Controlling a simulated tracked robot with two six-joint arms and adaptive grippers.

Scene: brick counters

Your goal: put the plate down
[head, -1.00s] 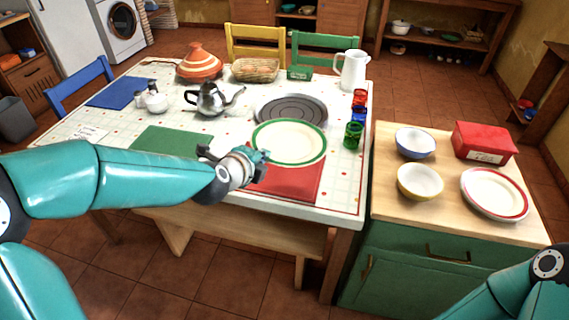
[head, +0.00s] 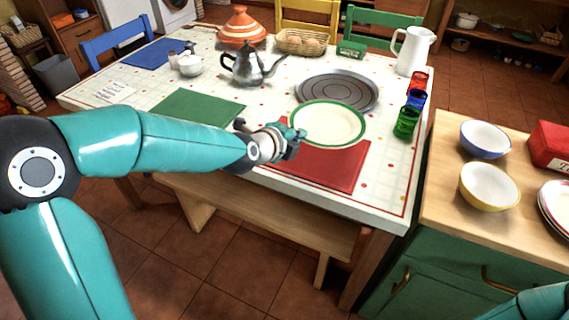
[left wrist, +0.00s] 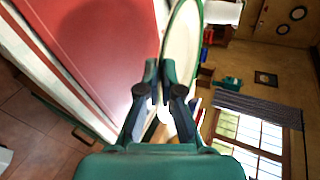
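The white plate with a green rim (head: 327,124) is in the air over the far part of the red placemat (head: 315,165). My left gripper (head: 290,138) is shut on the plate's near left rim. In the left wrist view the two fingertips (left wrist: 158,78) close on the plate's edge, and the plate (left wrist: 182,45) is seen nearly edge-on. The red placemat (left wrist: 95,40) shows beside it with a dark shadow on it, apart from the plate. My right gripper is out of view; only a bit of that arm shows at bottom right.
A grey round tray (head: 338,90) lies just behind the plate. Red, blue and green glasses (head: 406,122) stand to its right, with a white pitcher (head: 413,50) behind. A kettle (head: 247,65) and green placemat (head: 198,107) are to the left. Bowls (head: 488,186) stand on the right counter.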

